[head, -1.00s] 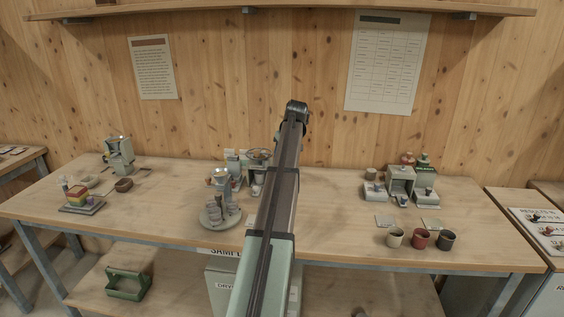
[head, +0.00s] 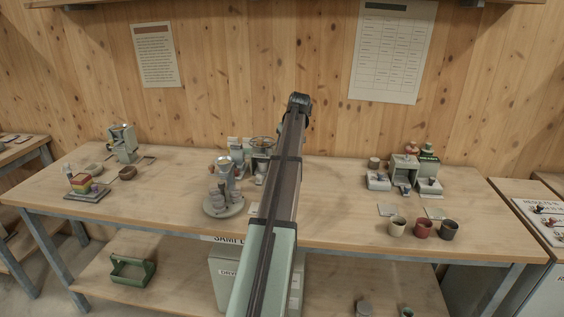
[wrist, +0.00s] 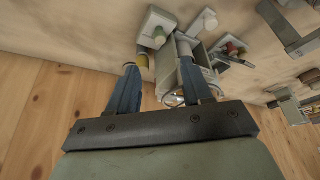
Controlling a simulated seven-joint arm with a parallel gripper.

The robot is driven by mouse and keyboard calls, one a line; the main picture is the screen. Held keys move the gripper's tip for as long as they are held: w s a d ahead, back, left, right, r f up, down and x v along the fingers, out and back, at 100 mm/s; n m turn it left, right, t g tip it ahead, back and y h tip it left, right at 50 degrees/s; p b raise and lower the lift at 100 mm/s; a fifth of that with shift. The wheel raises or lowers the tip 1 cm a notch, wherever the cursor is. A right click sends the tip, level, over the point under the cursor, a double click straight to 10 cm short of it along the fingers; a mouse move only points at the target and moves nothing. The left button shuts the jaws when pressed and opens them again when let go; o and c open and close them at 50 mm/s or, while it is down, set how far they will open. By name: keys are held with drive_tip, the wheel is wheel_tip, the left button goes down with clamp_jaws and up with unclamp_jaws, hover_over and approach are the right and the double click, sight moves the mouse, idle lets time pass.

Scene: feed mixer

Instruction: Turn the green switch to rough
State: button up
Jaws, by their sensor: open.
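My gripper (wrist: 158,66) shows in the wrist view with its two blue fingers apart and nothing between them. A grey machine (wrist: 190,70) with a round metal rim lies just beyond the fingertips, apparently apart from them. A small red knob with a greenish part (wrist: 233,48) sits to the right of the fingers; I cannot tell whether it is the green switch. In the head view my arm hides my gripper and part of the middle machine (head: 262,143), which has a round wheel on top. No switch markings are readable.
The bench (head: 330,225) has clear room at its front middle. A grey unit with a green-topped part (head: 428,155) stands at right, behind several cups (head: 423,229). A mill (head: 124,146) stands at far left.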

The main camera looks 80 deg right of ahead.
drive_tip(key=x, duration=1.1)
drive_tip(key=shift+f, duration=0.1)
drive_tip(key=shift+c, duration=0.4)
clamp_jaws()
